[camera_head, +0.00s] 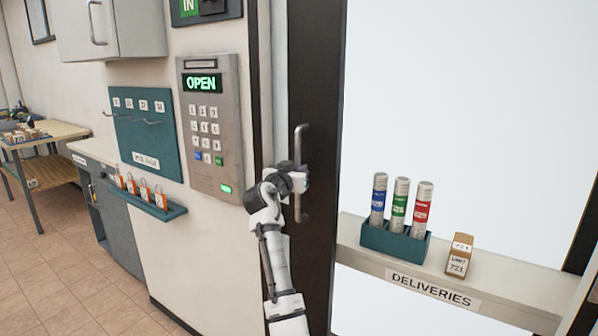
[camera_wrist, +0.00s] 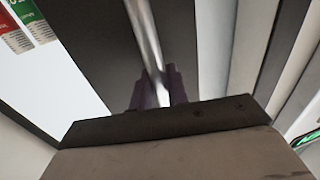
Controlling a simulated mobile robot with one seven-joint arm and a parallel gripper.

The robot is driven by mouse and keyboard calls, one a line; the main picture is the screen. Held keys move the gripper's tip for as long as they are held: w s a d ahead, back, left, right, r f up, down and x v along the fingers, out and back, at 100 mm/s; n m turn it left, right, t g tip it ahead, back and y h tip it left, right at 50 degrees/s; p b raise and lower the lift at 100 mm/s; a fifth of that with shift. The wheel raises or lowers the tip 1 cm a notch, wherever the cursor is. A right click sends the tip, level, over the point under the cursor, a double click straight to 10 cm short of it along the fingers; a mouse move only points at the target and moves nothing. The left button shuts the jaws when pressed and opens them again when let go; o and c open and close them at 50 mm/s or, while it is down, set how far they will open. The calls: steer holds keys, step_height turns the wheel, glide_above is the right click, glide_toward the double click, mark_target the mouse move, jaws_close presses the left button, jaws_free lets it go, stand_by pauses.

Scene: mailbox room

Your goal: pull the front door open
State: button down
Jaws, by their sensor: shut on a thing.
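The front door has a dark frame (camera_head: 318,110) around a large pale pane and stands upright right of the keypad wall. A long vertical metal handle (camera_head: 301,145) is fixed to the dark frame. My gripper (camera_head: 299,182) is at the handle, at about its middle. In the wrist view the handle (camera_wrist: 146,40) runs down between the fingers of my gripper (camera_wrist: 155,88), which are shut on it. Part of the fingers is hidden behind the gripper body in the wrist view. A narrow gap or jamb strip shows left of the door frame.
A keypad panel (camera_head: 209,125) reading OPEN is on the wall left of the door. A teal key board (camera_head: 147,130) and a shelf with padlocks (camera_head: 147,204) are farther left. A deliveries shelf (camera_head: 440,282) with tubes and a small box is at the right.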

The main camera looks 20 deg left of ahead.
steer(key=c, duration=1.4)
jaws_free()
steer(key=shift+c, duration=0.2)
steer(key=s+a+b, duration=0.1)
steer(key=s+b, duration=0.3)
steer(key=s, duration=0.9)
steer(key=shift+s, duration=0.35)
